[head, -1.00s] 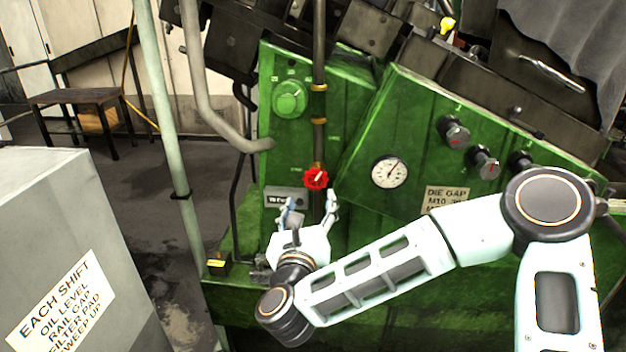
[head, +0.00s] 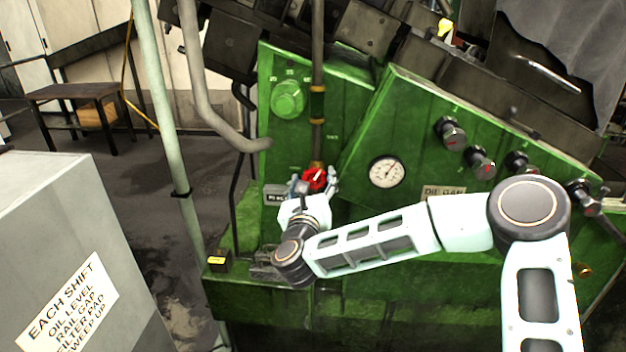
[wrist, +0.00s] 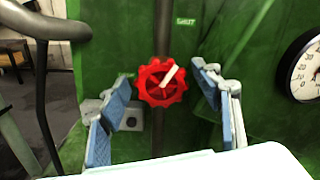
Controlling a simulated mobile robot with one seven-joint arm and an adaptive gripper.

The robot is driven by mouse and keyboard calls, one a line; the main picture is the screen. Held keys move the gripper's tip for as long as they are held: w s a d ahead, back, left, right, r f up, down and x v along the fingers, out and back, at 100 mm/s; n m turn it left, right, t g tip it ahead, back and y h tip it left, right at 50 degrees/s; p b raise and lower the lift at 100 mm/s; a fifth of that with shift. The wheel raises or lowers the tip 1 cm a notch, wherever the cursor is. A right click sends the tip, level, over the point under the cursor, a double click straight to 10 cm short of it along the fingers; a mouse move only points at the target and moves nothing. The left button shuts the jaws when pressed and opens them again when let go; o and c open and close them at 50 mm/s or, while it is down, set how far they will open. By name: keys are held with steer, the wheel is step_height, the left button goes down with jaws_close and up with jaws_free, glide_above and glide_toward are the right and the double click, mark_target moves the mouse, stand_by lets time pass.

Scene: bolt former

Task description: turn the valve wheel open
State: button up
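The red valve wheel (head: 315,179) sits on a vertical pipe at the front of the green machine. In the wrist view the wheel (wrist: 163,83) shows whole, with a pale pointer bar across its face tilted up to the right. My gripper (head: 312,186) is up at the wheel from below in the head view. In the wrist view my gripper (wrist: 166,98) is open, with one blue-padded finger left of the wheel and one right of it. Gaps show between both fingers and the rim, so neither appears to touch it.
A round gauge (head: 387,172) and several black knobs (head: 480,163) are on the sloped green panel to the right. A green dial (head: 289,98) is above left. A pale post (head: 165,120) and a grey cabinet (head: 60,215) stand at left.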

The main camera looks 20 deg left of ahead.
steer(key=c, duration=1.1)
steer(key=shift+n, duration=0.3)
steer(key=n+b, duration=0.2)
steer(key=n, duration=0.1)
steer(key=n+b, duration=0.2)
steer(key=n, duration=0.1)
steer(key=shift+a+f+b, duration=0.1)
steer(key=shift+f+b, duration=0.1)
steer(key=shift+b, duration=0.15)
steer(key=n+b, duration=0.4)
steer(key=n, duration=0.1)
steer(key=shift+a+f, duration=0.1)
steer(key=shift+f, duration=0.05)
steer(key=n+b, duration=0.3)
steer(key=n, duration=0.3)
steer(key=shift+f+n+b, duration=0.1)
steer(key=shift+n+b, duration=0.3)
steer(key=n+b, duration=0.1)
steer(key=n, duration=0.2)
steer(key=shift+n, duration=0.3)
steer(key=shift+d+n, duration=0.2)
steer(key=shift+n, duration=1.6)
